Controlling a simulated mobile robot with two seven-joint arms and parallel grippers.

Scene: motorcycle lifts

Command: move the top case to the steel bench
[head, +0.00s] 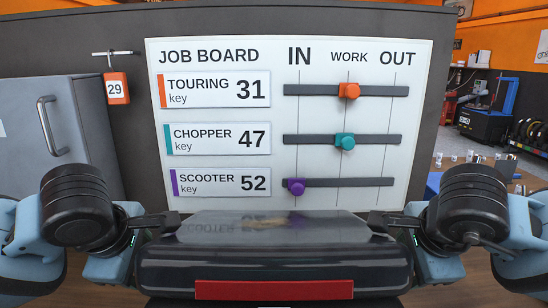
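The top case (270,255) is a glossy black box with a red reflector strip (273,289) on the side facing me. The fingertips are partly hidden against the case. I cannot make out the steel bench.
A job board (300,120) with sliders hangs on the dark wall directly ahead. A grey cabinet (50,130) with a handle stands at left, and an orange tag (116,88) marked 29 hangs beside it. Equipment and tyres (530,135) are far right. A brown surface (450,290) shows below.

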